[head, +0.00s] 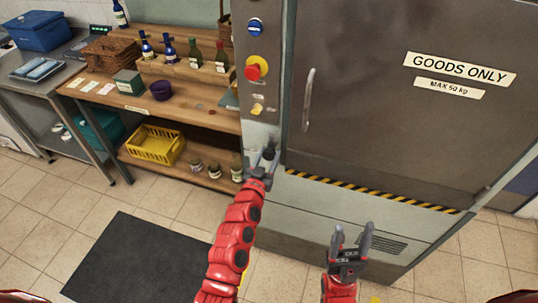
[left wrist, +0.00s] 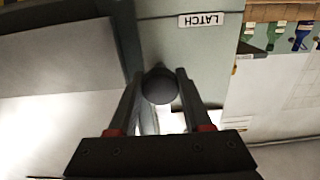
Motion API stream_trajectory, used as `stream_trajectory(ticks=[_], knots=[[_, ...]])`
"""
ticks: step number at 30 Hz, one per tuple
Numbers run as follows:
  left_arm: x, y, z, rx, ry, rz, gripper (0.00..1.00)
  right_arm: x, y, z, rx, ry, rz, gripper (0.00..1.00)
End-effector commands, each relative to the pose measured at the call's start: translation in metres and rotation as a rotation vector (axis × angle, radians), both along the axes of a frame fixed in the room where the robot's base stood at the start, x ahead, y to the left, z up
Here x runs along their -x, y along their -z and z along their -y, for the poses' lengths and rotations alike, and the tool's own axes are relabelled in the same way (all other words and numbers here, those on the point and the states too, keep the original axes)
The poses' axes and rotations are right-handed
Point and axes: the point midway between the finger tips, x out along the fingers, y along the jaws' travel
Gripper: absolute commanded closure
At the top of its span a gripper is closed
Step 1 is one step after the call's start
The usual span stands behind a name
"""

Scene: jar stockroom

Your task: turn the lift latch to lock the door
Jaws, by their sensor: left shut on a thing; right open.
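The grey lift door (head: 385,135) is closed and fills the right of the head view, with a vertical handle (head: 308,100) at its left edge. My left gripper (head: 262,161) is at the panel left of the door. In the left wrist view the dark round latch knob (left wrist: 160,86) sits between the two fingers, below the "LATCH" label (left wrist: 201,19). My left gripper is shut on this knob. The fingers largely hide the latch in the head view, and its turn angle cannot be told. My right gripper (head: 352,236) is open and empty in front of the lift's lower panel.
A red button (head: 256,67) and a blue switch (head: 255,27) are above the latch. A wooden shelf with bottles, jars and a yellow crate (head: 156,145) stands left of the lift. A dark mat (head: 135,262) lies on the tiled floor.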

Motion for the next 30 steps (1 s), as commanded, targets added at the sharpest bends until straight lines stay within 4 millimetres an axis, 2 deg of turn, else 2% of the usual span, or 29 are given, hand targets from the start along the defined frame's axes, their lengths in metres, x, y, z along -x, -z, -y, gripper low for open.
stream_trajectory(ticks=[14, 20, 30], knots=[[0.0, 0.0, -0.001, -0.08, -0.001, 0.029, 1.0, 0.0, 0.006, 0.0, 0.0, 0.0, 0.0, 0.43], [0.0, 0.001, 0.0, -0.214, -0.001, 0.076, 1.0, 0.0, 0.017, 0.0, 0.0, 0.0, 0.0, 0.43], [0.0, 0.002, 0.0, -0.519, -0.001, 0.178, 1.0, 0.0, 0.048, 0.0, 0.0, 0.0, 0.0, 0.43]])
